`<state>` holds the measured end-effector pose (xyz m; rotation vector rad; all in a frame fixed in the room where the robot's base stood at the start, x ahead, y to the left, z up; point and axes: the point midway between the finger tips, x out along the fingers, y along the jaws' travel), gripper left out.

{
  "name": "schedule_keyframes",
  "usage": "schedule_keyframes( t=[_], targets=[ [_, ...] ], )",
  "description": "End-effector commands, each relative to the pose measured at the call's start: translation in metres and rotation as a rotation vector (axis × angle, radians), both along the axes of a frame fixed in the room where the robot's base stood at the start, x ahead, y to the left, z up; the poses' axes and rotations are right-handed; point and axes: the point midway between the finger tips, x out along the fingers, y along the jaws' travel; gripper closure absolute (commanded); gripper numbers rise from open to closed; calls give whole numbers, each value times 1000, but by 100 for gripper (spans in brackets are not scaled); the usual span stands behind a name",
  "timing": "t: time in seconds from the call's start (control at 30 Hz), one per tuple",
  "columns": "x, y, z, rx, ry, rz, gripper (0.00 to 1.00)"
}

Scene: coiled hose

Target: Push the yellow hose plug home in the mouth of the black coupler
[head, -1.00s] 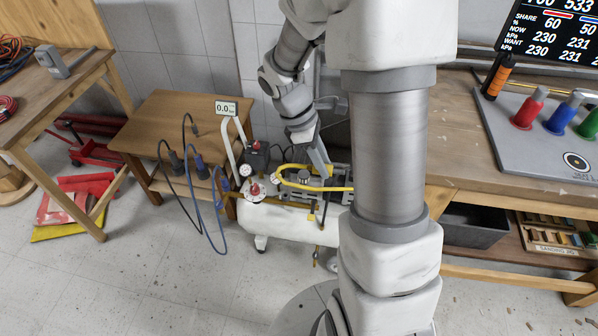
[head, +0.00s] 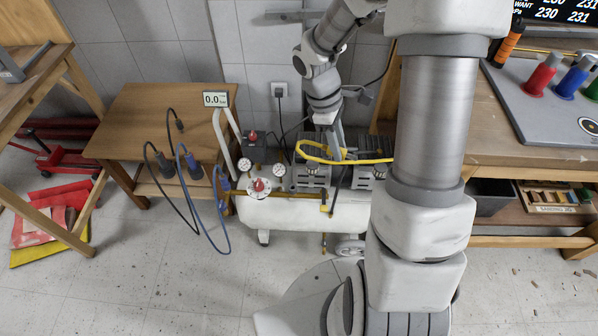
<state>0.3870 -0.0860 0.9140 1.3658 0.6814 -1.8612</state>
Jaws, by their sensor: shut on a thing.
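A yellow hose (head: 372,161) loops over the top of the white compressor, and its right part passes behind my arm. My gripper (head: 339,154) points down at this hose, above the compressor's motor. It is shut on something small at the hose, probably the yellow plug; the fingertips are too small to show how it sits. Dark fittings stand at the small wooden table's front edge, one with a black hose (head: 163,166) and one with a blue hose (head: 193,168). I cannot tell which fitting, if any, is the black coupler, and its mouth is not clear.
The white compressor tank (head: 305,212) has gauges, a red knob (head: 258,185) and a handle with a 0.0 display (head: 215,99). The small table (head: 135,115) has a mostly bare top. A workbench (head: 505,138) stands at the right.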

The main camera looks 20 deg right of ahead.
Motion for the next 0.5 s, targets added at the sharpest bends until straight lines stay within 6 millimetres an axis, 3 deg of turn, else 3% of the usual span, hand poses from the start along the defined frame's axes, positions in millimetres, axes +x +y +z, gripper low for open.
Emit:
schedule_keyframes(
  t=[0.03, 0.1, 0.2, 0.3, 0.5],
  targets=[
    [8, 9, -38, 34, -18, -30, 100],
    [24, 24, -65, 82, -61, -82, 100],
    [49, 43, -88, 151, -136, -173, 100],
    [74, 59, -94, 223, -227, -280, 100],
    [101, 73, -81, 336, -395, -426, 100]
  ],
)
